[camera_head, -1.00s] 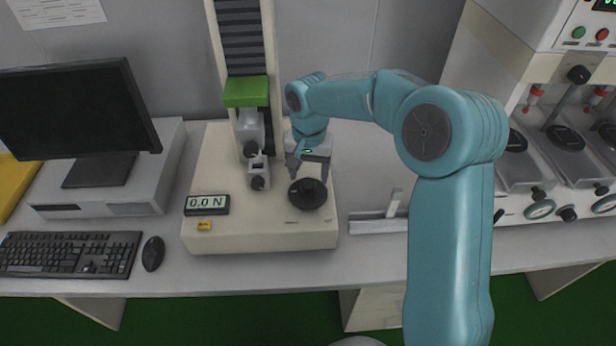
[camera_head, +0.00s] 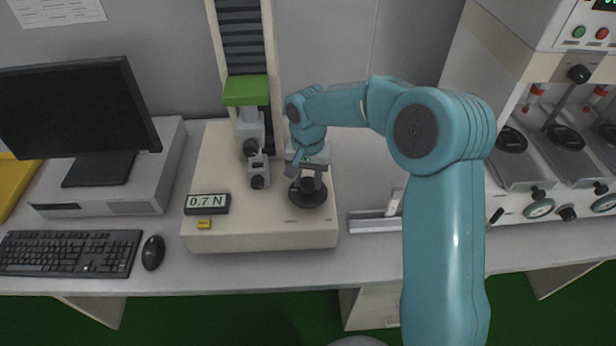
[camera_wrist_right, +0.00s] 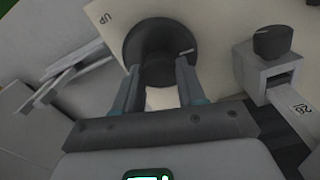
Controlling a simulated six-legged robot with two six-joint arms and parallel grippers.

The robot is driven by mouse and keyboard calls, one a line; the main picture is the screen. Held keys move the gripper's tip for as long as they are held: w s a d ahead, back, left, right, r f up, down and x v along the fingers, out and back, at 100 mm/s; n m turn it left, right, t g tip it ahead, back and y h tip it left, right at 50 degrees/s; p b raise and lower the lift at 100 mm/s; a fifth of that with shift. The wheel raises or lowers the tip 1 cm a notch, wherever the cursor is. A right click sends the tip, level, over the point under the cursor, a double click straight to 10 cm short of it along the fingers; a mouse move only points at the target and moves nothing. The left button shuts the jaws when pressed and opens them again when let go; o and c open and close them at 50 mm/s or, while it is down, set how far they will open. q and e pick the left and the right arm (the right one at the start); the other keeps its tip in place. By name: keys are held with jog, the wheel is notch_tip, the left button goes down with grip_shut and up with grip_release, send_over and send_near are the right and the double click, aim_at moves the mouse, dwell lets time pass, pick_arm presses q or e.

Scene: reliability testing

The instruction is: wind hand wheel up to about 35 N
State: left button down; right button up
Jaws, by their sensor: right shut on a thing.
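The black hand wheel (camera_head: 308,196) lies flat on the cream base of the test stand (camera_head: 260,235). My right gripper (camera_head: 306,180) comes down on it from above and is shut on its hub. In the right wrist view the two fingers (camera_wrist_right: 158,80) reach the raised middle of the wheel (camera_wrist_right: 160,42), with a white mark on the rim and "UP" printed beside it. The display (camera_head: 207,203) reads 0.7 N. The green crosshead (camera_head: 246,91) is on the column above the two grey clamps (camera_head: 257,160). My left gripper is not in view.
A small yellow label or button (camera_head: 204,224) sits below the display. A monitor (camera_head: 75,120), keyboard (camera_head: 70,252) and mouse (camera_head: 153,252) are at left. A metal slide (camera_head: 378,222) and another machine (camera_head: 555,150) stand at right.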

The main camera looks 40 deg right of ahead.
aim_at(309, 182)
jog(key=shift+f+m+b, duration=0.1)
jog(key=shift+m+b, duration=0.55)
jog(key=shift+m, duration=0.45)
jog(key=shift+m+b, duration=0.65)
jog(key=shift+m, duration=1.05)
jog(key=o, duration=1.1)
jog(key=shift+c, duration=0.2)
notch_tip(309, 182, up, 17)
jog(key=p, duration=0.1)
jog(key=shift+f, duration=0.15)
jog(key=shift+s+f, duration=0.1)
jog(key=shift+s, duration=0.05)
